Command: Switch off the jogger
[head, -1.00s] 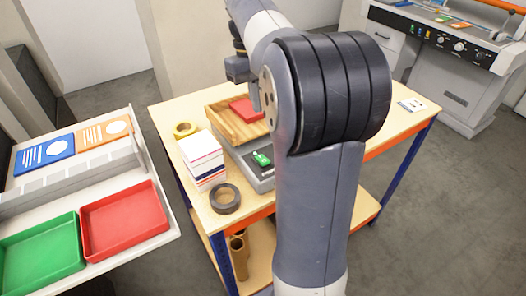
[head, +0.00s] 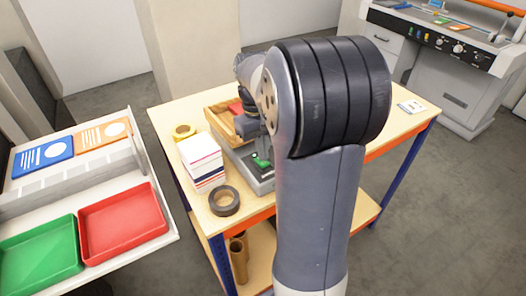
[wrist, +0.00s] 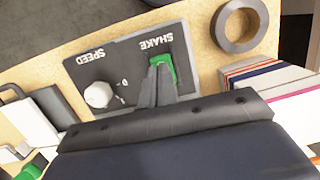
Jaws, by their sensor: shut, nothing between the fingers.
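The jogger has a wooden tray (head: 222,121) with a red piece in it, on a grey base (head: 262,182). Its panel (wrist: 120,58) shows in the wrist view with a white SPEED knob (wrist: 98,94) and a green rocker switch (wrist: 168,73) marked SHAKE. The switch also shows in the head view (head: 261,161). My gripper (wrist: 160,70) is shut and empty, with its fingertips right at the switch, covering part of it. I cannot tell whether they touch it. In the head view my arm hides most of the gripper.
A paper stack (head: 203,163), a dark tape roll (head: 224,201) and a yellow roll (head: 184,131) stand on the table's left side. Left is a bench with green (head: 40,248) and red trays (head: 124,222). A machine (head: 440,60) stands at back right. Floor at right is clear.

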